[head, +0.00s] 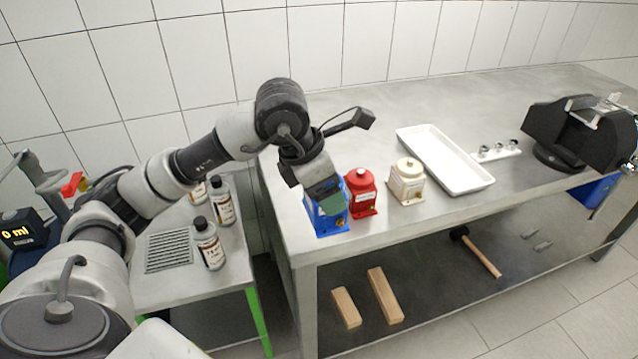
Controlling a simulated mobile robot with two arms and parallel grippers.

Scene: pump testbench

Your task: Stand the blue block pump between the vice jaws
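The blue block pump (325,220) stands upright on the steel bench near its left front corner. My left gripper (328,200) points down over the pump's top and hides its upper part. I cannot tell whether the fingers are closed on it or only around it. The black vice (552,128) stands at the far right of the bench, with its jaws apart and a gap between them. My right gripper is not in view.
A red pump (361,193) and a cream pump (406,182) stand right of the blue one. A white tray (444,158) and a small strip with knobs (496,151) lie toward the vice. Bottles (208,244) stand on the lower side table. Wood blocks (384,296) and a mallet (478,253) lie on the shelf below.

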